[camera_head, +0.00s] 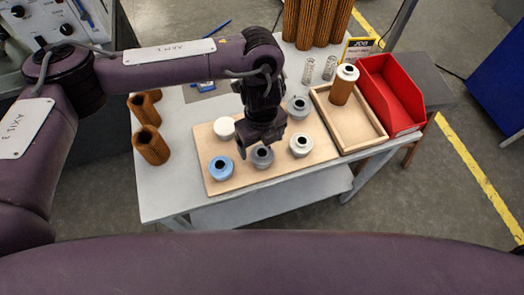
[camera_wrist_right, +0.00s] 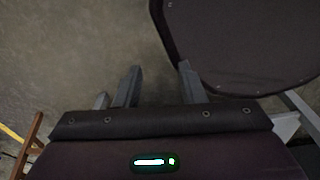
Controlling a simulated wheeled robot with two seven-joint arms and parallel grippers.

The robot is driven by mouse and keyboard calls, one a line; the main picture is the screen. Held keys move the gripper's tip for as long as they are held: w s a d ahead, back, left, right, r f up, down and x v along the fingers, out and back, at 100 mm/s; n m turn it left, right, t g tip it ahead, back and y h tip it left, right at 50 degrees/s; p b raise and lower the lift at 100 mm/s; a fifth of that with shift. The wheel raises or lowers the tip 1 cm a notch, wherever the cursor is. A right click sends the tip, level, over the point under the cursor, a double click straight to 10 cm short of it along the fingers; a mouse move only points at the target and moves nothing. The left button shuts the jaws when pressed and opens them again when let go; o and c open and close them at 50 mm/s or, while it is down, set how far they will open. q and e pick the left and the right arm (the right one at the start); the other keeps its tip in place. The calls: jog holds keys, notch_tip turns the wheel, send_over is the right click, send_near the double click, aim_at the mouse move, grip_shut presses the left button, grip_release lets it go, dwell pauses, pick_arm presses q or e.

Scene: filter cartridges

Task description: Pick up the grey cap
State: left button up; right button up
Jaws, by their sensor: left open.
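A grey cap (camera_head: 263,157) with a dark centre hole sits on the front middle of the wooden board (camera_head: 240,182). A second grey cap (camera_head: 298,107) stands at the board's back right. My left gripper (camera_head: 261,145) is open, pointing down right over the front grey cap and hiding part of it; I cannot tell whether they touch. A blue cap (camera_head: 221,168) is left of it, a whiter cap (camera_head: 301,145) right of it, and a white cap (camera_head: 224,127) behind left. My right gripper (camera_wrist_right: 160,82) is open and empty, over bare floor in the right wrist view.
A wooden tray (camera_head: 366,137) holding an orange cartridge (camera_head: 343,88) adjoins the board, with a red bin (camera_head: 395,95) beyond it. Two springs (camera_head: 329,68) stand behind the tray.

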aim_at(262, 152)
pick_arm(q)
notch_tip(262, 152, down, 4)
jog(key=shift+w+f, duration=0.1)
jog(key=c, duration=1.1)
pick_arm(e)
jog(key=shift+w, duration=0.65)
